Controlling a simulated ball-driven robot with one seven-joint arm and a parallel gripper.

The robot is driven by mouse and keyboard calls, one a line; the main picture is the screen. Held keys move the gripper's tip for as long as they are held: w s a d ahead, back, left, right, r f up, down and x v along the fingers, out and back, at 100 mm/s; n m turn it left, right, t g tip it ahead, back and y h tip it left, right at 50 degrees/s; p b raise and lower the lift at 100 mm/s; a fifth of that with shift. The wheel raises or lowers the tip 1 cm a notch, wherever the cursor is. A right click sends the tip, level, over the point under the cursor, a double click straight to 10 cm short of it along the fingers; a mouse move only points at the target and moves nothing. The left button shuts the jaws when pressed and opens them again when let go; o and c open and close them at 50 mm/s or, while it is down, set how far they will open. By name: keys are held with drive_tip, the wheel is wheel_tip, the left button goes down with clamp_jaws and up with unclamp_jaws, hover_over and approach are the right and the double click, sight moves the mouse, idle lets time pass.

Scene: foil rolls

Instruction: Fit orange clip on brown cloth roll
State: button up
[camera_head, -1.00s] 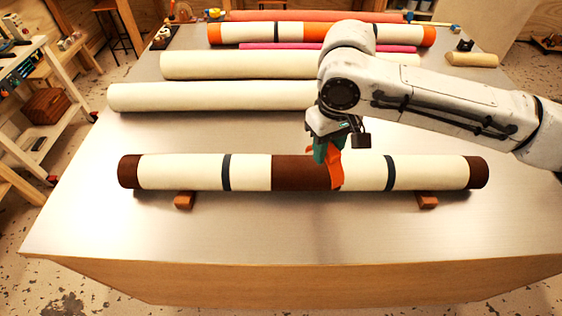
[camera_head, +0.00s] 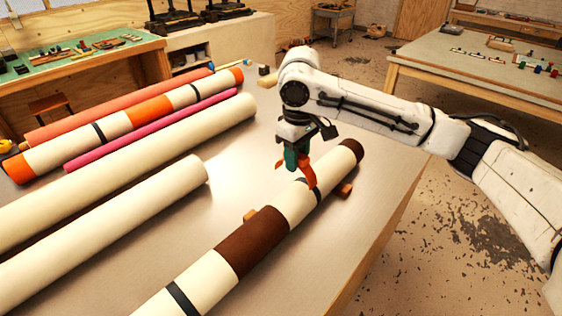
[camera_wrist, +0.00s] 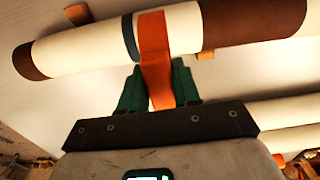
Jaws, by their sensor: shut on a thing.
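The brown cloth roll (camera_head: 205,275) is cream with a wide brown middle band, brown ends and narrow dark blue bands. It also lies across the top of the wrist view (camera_wrist: 82,48). My gripper (camera_head: 302,164) is above its far part, between the brown middle and the far brown end. In the wrist view, my green fingers (camera_wrist: 158,88) are shut on the orange clip (camera_wrist: 154,38), a curved strip. The clip (camera_head: 309,174) overlaps the roll just beside a dark blue band, on the brown-middle side. I cannot tell whether it touches the roll.
The roll lies on small wooden blocks (camera_head: 344,190) near the table edge. Cream rolls (camera_head: 110,225), a pink roll (camera_head: 165,128) and an orange-banded roll (camera_head: 75,149) lie to the left. Bare tabletop (camera_head: 225,140) is between them. Another bench (camera_head: 480,70) stands at the back right.

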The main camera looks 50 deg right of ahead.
sight(295, 193)
drive_tip(key=shift+f+b, duration=1.9)
drive_tip(key=shift+f, duration=0.05)
drive_tip(key=shift+r+p, duration=0.1)
drive_tip(key=shift+p, duration=0.25)
drive_tip(key=shift+f+b, duration=0.6)
drive_tip(key=shift+f, duration=0.75)
drive_tip(key=shift+f, duration=0.15)
drive_tip(key=shift+f+b, duration=0.5)
drive_tip(key=shift+f, duration=0.45)
drive_tip(key=shift+f, duration=0.15)
